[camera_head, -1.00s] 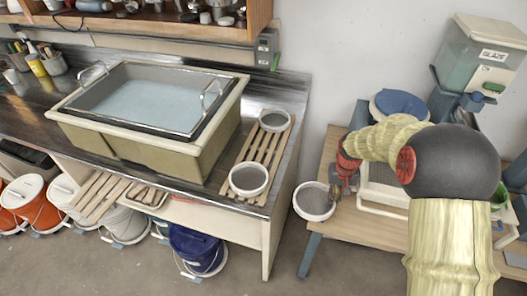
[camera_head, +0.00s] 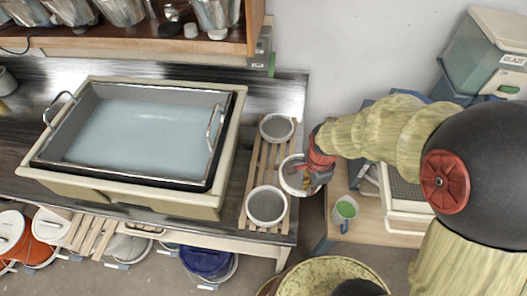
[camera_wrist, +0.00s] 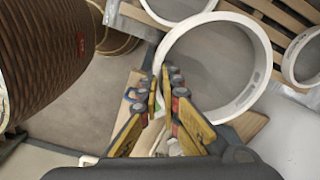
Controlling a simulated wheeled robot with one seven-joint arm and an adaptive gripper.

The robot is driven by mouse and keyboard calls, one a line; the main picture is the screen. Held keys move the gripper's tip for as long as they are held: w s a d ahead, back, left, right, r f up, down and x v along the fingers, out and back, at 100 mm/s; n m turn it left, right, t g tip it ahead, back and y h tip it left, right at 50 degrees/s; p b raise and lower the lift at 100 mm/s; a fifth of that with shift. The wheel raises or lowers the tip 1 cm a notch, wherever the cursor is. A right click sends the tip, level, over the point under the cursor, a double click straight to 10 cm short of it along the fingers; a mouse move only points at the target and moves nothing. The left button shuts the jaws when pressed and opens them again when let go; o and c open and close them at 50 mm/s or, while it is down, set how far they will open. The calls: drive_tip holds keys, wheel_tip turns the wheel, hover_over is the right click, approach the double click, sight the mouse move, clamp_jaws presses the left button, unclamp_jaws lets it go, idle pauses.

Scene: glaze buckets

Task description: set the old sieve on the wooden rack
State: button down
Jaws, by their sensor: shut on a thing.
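My gripper (camera_head: 314,180) is shut on the rim of a white round sieve (camera_head: 285,178) with grey mesh, which I take as the old sieve. In the wrist view its ring (camera_wrist: 164,62) fills the middle, with the finger pads (camera_wrist: 166,100) at its near left rim. It is held beside the right edge of the wooden rack (camera_head: 252,178). Two similar sieves sit on the rack, one at the back (camera_head: 277,128) and one at the front (camera_head: 266,206). The slats between them are bare. Its exact height over the rack is unclear.
A sink tub (camera_head: 228,150) of pale water stands left of the rack. A low wooden table (camera_head: 370,224) to the right bears a cup with green inside (camera_head: 346,209) and a white framed screen. A brown ribbed container (camera_wrist: 40,60) shows at left in the wrist view.

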sight(286, 176)
drive_tip(key=w+a+f, duration=0.1)
drive_tip(key=w+a, duration=0.1)
drive_tip(key=w+a+f, duration=0.3)
drive_tip(key=w+a, duration=0.1)
drive_tip(key=w, duration=0.1)
drive_tip(key=shift+a+f, duration=0.25)
drive_tip(key=shift+f, duration=0.05)
drive_tip(key=w+f, duration=0.1)
drive_tip(key=w+a+f, duration=0.1)
drive_tip(key=f, duration=0.1)
drive_tip(key=w+a+f, duration=0.1)
drive_tip(key=shift+a+f, duration=0.15)
drive_tip(key=shift+f, duration=0.05)
drive_tip(key=shift+w+a+f, duration=0.2)
drive_tip(key=shift+a+f, duration=0.05)
drive_tip(key=shift+f, duration=0.4)
drive_tip(key=shift+f+p, duration=0.3)
drive_tip(key=shift+f, duration=1)
drive_tip(key=shift+f, duration=0.1)
drive_tip(key=shift+f, duration=0.15)
drive_tip(key=c, duration=2.1)
unclamp_jaws()
drive_tip(key=shift+c, duration=0.2)
drive_tip(key=shift+o, duration=0.5)
